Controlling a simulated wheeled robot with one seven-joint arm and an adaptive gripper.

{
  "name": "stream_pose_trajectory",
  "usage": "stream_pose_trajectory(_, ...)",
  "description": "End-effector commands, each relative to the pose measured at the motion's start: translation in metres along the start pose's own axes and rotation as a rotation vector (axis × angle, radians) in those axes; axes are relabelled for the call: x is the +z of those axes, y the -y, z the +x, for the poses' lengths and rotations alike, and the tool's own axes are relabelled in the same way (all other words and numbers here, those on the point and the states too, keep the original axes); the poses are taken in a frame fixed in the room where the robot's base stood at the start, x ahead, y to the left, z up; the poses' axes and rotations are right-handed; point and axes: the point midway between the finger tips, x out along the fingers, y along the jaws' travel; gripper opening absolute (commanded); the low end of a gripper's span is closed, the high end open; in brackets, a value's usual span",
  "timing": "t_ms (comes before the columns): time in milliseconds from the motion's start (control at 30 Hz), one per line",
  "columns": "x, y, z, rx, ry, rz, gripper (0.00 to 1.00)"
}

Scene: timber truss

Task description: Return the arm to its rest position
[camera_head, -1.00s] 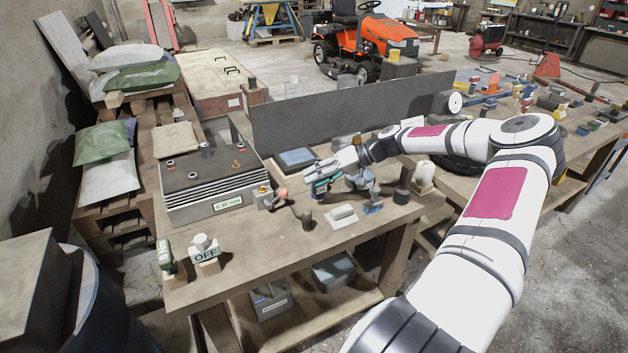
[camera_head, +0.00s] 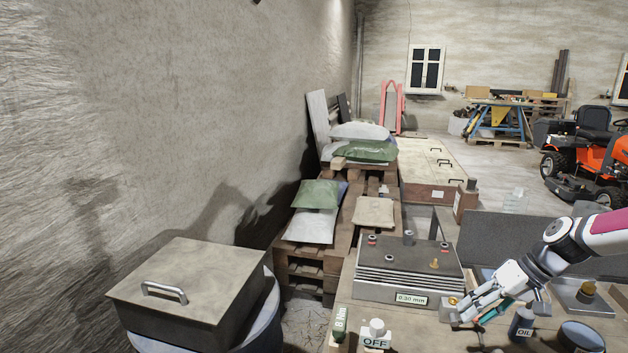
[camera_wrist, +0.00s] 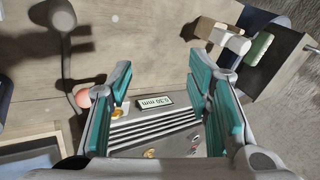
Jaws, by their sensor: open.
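My arm reaches in from the right edge of the head view, over the workbench (camera_head: 400,318). My gripper (camera_head: 468,320) is near the front right corner of a grey box with a stack of plates (camera_head: 408,275) and a "0.30 mm" display. In the wrist view my gripper (camera_wrist: 160,80) has its teal-padded fingers spread wide with nothing between them. The display (camera_wrist: 153,102) and the plate stack (camera_wrist: 155,128) lie beyond the fingers. A lever with a pinkish ball (camera_wrist: 82,96) shows left of the fingers.
An "OFF" block (camera_head: 375,336) and a green block (camera_head: 338,330) stand at the bench's left front. An "OIL" container (camera_head: 522,324) stands close to the gripper. A lidded box (camera_head: 190,290) sits on a drum at left. Stacked pallets with sacks (camera_head: 318,215) are behind.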

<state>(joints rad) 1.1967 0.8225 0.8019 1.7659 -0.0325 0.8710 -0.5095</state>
Motion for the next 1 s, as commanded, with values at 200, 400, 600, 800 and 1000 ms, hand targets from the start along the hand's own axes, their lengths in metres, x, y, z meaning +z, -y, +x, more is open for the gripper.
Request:
stream_pose_trajectory(200, 0.020, 0.064, -0.014, 0.194, 0.132, -0.054, 0.46)
stream_pose_trajectory(400, 0.043, 0.116, -0.038, 0.359, 0.173, -0.081, 0.46)
stream_pose_trajectory(600, 0.071, 0.166, -0.066, 0.498, 0.148, -0.098, 0.46)
stream_pose_trajectory(800, 0.107, 0.212, -0.093, 0.591, 0.070, -0.109, 0.46)
stream_pose_trajectory(1000, 0.150, 0.250, -0.115, 0.623, -0.043, -0.117, 0.46)
